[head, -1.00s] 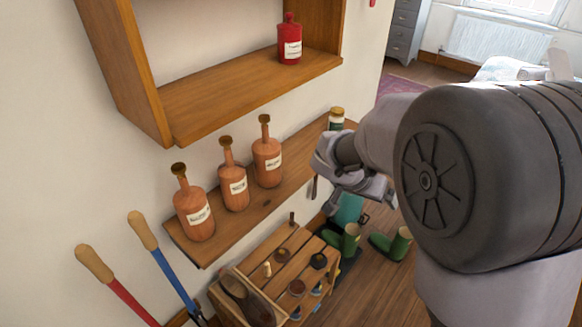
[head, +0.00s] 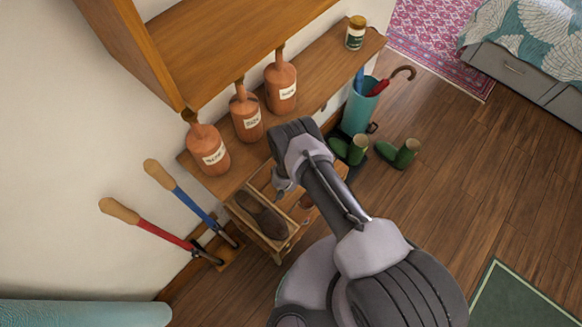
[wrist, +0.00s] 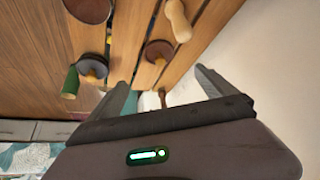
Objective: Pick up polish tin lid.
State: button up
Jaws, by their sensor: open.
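In the wrist view, a dark brown round piece (wrist: 159,49) lies on the slatted wooden bench (wrist: 128,38), ahead of and between my fingers. A second dark round piece (wrist: 88,9) lies at the top left, and a third (wrist: 92,66) is at the bench's edge. I cannot tell for certain which is the polish tin lid. My gripper (wrist: 162,80) is open, with nothing seen between its fingers. In the head view my gripper (head: 283,186) is low over the bench, and my arm hides most of the bench top.
A pale wooden handle (wrist: 178,20) lies near the round pieces. Green boots (head: 358,149) stand on the floor beyond.

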jog(key=b+x, duration=1.3)
jog(key=b, duration=0.3)
jog(key=shift+w+f+b, duration=0.15)
jog(key=shift+f+b, duration=0.1)
jog(key=shift+b, duration=0.1)
jog(key=shift+w+r, duration=0.1)
jog(key=shift+r, duration=0.05)
jog(key=c, duration=1.4)
